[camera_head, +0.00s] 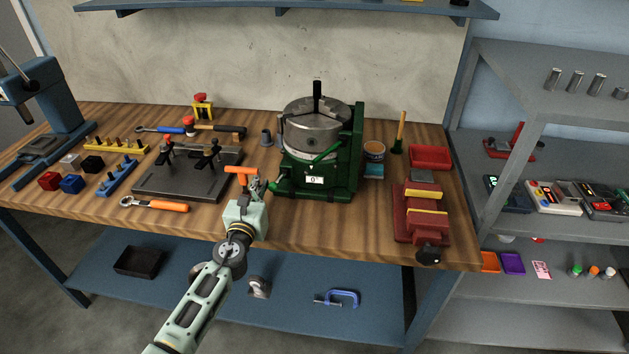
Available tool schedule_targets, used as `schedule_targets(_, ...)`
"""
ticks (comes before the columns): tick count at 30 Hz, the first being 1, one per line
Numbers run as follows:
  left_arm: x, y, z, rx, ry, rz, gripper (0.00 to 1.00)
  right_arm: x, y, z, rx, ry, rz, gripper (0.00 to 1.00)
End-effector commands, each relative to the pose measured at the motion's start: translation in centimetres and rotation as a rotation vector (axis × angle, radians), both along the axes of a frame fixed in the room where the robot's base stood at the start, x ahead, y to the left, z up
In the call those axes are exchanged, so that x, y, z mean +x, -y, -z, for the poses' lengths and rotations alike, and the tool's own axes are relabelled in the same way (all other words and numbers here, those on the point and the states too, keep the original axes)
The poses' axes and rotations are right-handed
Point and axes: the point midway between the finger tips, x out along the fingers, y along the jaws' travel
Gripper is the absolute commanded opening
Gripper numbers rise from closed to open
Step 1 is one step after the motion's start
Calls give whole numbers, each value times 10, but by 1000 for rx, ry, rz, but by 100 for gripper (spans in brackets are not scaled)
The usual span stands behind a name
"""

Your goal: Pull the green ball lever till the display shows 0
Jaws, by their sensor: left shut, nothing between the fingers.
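A green machine (355,150) with a round grey chuck (315,128) on top stands at the back middle of the bench. A small white display (315,180) on its front appears to read 0. A green lever (327,153) slants across its front below the chuck. A green ball end (274,187) shows low at the machine's left side. My left gripper (259,187) is shut and empty, just left of this ball; I cannot tell whether they touch. My right gripper is out of view.
An orange T-handle (241,171) is close behind my left gripper. A dark fixture plate (180,188) lies to the left. A red vise (404,222) stands at the right, with a red tray (430,156) behind it. Bare wood (330,222) is in front of the machine.

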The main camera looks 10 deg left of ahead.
Motion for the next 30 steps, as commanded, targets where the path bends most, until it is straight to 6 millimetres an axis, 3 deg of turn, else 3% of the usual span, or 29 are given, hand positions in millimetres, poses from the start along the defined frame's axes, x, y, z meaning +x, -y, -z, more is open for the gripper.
schedule_targets(21, -66, -2, 0, 1, -1, 1, 0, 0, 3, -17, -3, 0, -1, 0)
schedule_targets(30, -70, -2, 0, 0, 0, 0, 0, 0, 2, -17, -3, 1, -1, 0)
